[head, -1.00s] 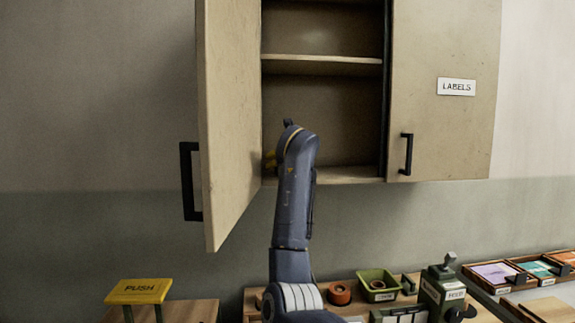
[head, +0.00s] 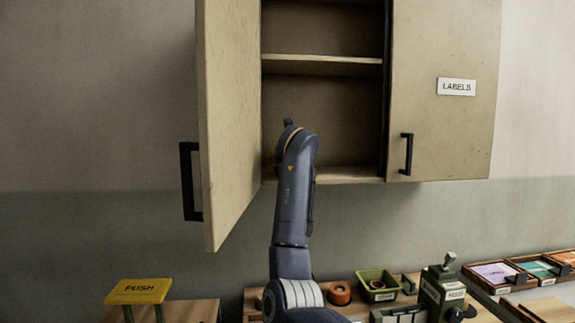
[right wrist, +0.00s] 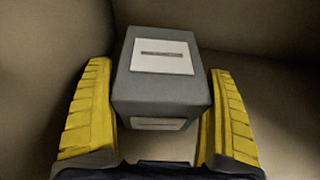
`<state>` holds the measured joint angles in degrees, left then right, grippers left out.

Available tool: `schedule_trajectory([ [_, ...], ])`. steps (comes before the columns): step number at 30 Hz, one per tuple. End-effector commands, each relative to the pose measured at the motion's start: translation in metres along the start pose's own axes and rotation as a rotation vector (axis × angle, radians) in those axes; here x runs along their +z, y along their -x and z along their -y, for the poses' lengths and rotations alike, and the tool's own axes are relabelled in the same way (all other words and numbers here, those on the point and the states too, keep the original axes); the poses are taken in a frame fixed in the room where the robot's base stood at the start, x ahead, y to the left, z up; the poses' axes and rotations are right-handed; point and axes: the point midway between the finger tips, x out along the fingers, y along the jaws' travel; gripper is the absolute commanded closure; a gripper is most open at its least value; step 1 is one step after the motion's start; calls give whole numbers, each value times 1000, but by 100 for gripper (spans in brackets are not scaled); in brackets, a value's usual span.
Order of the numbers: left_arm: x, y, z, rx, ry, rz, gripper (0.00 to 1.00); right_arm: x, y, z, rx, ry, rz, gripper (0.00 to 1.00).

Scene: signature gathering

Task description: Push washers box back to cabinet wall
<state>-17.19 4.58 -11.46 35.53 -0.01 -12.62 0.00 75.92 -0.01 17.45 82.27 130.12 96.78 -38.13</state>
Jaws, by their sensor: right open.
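The washers box (right wrist: 163,72) is a grey box with pale labels on its top and front; the label text is too small to read. In the right wrist view it stands inside the cabinet between the two yellow fingers of my right gripper (right wrist: 158,125). My left gripper is not in view.
The cabinet's left door (head: 228,130) stands open beside my arm. The right door (head: 440,130), with a LABELS sign, is shut. A shelf (head: 320,65) lies above my gripper. Below are a green bin (head: 377,284), an orange roll (head: 339,293) and a yellow PUSH plate (head: 139,291).

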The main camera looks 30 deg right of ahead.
Motion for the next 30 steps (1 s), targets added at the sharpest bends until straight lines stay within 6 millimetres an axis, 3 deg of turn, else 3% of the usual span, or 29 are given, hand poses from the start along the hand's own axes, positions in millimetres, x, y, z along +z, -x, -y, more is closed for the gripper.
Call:
schedule_trajectory([
  [30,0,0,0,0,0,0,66,10,-33,0,0,0,-2,13],
])
